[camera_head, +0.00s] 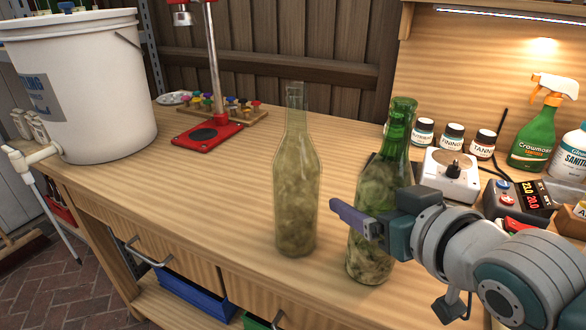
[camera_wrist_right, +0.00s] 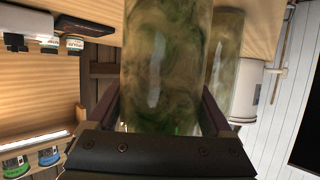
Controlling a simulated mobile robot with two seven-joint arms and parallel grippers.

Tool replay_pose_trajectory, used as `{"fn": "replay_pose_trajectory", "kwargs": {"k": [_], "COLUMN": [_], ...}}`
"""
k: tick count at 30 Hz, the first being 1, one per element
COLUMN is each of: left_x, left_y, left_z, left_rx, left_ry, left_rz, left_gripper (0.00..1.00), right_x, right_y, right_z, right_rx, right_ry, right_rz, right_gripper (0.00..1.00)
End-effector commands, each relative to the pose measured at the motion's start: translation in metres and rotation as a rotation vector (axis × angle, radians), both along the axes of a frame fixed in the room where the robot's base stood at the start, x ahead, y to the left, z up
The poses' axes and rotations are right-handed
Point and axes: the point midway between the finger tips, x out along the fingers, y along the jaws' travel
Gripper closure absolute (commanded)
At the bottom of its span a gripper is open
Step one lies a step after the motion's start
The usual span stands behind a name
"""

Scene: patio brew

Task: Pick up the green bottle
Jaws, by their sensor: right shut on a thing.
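The green bottle (camera_head: 397,130) stands upright on the wooden bench, with murky contents inside. My right gripper (camera_head: 362,222) comes in from the right and is shut on the green bottle around its body. In the right wrist view the green bottle (camera_wrist_right: 165,70) fills the space between the two fingers (camera_wrist_right: 165,120). A clear bottle (camera_head: 296,180) with similar murky contents stands upright just left of it, apart from the gripper. It also shows behind the green bottle in the right wrist view (camera_wrist_right: 226,65). I cannot tell whether the green bottle's base touches the bench. My left gripper is not in view.
A large white bucket (camera_head: 85,90) stands at the bench's left. A red stand (camera_head: 208,135) is at the back. A white scale (camera_head: 450,175), small jars (camera_head: 452,137) and a green spray bottle (camera_head: 532,138) are at the right. The bench's front-left area is clear.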

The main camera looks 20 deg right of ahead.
Motion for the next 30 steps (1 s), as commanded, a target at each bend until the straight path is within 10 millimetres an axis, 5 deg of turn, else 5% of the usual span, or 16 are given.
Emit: {"fn": "replay_pose_trajectory", "kwargs": {"k": [11, 23, 30], "left_x": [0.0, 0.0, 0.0], "left_y": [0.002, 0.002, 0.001], "left_z": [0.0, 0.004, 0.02], "left_rx": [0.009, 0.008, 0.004], "left_ry": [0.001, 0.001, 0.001], "left_rz": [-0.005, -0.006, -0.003], "left_gripper": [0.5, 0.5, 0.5], "right_x": [0.0, 0.001, 0.001], "right_y": [0.0, 0.0, 0.0], "right_z": [0.0, 0.012, 0.057], "right_rx": [0.0, 0.0, -0.001], "right_ry": [0.0, -0.007, -0.009], "right_rz": [0.0, 0.001, 0.001], "right_gripper": [1.0, 1.0, 1.0]}}
